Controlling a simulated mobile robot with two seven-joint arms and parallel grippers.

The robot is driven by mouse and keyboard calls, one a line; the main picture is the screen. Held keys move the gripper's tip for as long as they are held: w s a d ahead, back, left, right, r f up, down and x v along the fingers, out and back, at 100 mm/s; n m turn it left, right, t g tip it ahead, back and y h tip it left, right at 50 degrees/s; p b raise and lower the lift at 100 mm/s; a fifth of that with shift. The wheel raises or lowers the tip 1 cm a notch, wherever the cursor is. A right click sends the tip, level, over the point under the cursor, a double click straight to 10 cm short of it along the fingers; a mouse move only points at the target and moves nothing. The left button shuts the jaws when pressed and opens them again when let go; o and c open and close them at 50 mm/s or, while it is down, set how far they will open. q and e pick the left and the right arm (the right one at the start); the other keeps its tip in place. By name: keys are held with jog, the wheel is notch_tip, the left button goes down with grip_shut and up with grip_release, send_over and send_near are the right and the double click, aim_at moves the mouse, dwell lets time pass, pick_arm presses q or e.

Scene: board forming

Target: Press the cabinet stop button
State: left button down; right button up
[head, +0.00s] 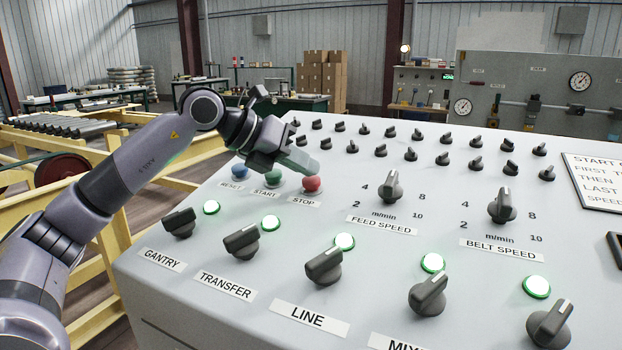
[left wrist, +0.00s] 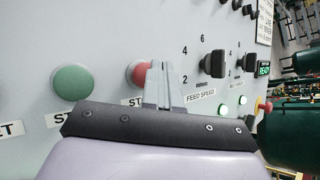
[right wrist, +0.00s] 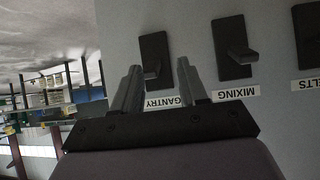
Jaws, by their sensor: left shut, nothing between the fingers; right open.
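The red stop button (head: 312,184) sits on the sloping cabinet top, right of the green start button (head: 273,178) and blue reset button (head: 239,171). My left gripper (head: 309,166) is shut and empty, its fingertips just above and behind the stop button. In the left wrist view, the stop button (left wrist: 138,74) is partly hidden by the closed fingers (left wrist: 159,72); I cannot tell whether they touch it. My right gripper (right wrist: 158,66) is open and empty, in front of a panel with switches. It does not show in the head view.
Selector knobs such as the line knob (head: 324,265), with lit green lamps, stand along the cabinet's near side. The feed speed knob (head: 390,188) is right of the stop button. Rows of small knobs lie behind. The right wrist view shows a mixing switch (right wrist: 234,45).

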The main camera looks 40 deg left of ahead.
aim_at(299, 201)
pick_arm(q)
jog(key=shift+f, duration=0.3)
jog(key=shift+s+d+r+p, duration=0.15)
jog(key=shift+r+p, duration=0.4)
jog(key=shift+r, duration=0.45)
jog(key=r+p, duration=0.2)
jog(key=r, duration=0.1)
jog(key=s+r+p, duration=0.1)
jog(key=r+p, duration=0.1)
jog(key=shift+s+d+r, duration=0.15)
jog(key=shift+s+r, duration=0.05)
jog(key=shift+r, duration=0.2)
dwell(0.7)
